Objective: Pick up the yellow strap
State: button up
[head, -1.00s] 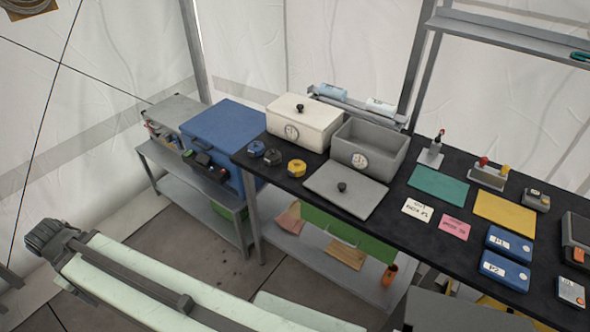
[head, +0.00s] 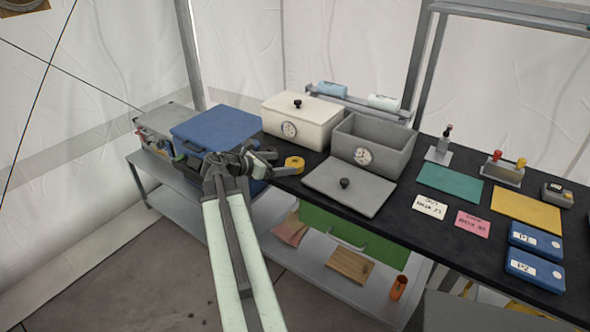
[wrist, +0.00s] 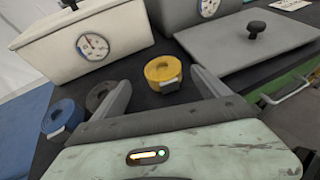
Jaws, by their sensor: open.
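The yellow strap (head: 294,165) is a rolled coil with a pale buckle. It lies on the black table top in front of the white box and left of the grey lid. In the wrist view the yellow strap (wrist: 163,72) sits just beyond and between my fingers. My gripper (head: 268,162) is open and empty, close to the strap on its left; its fingers also show in the wrist view (wrist: 165,88). A blue strap (wrist: 58,117) and a dark strap (wrist: 98,94) lie to the left, the dark one partly behind my left finger. In the head view my gripper hides them.
A white box (head: 300,122) with a dial and an open grey box (head: 373,141) stand behind. The grey lid (head: 349,187) lies right of the strap. A blue cooler (head: 216,128) stands to the left. Cards and mats lie further right.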

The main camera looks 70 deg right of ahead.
aim_at(291, 163)
jog(key=b+x, duration=0.2)
jog(key=x, duration=0.4)
jog(key=shift+s+d+f, duration=0.1)
jog(key=shift+s+f, duration=0.1)
jog(key=shift+s, duration=0.15)
jog(key=shift+r, duration=0.1)
jog(key=c, duration=1.5)
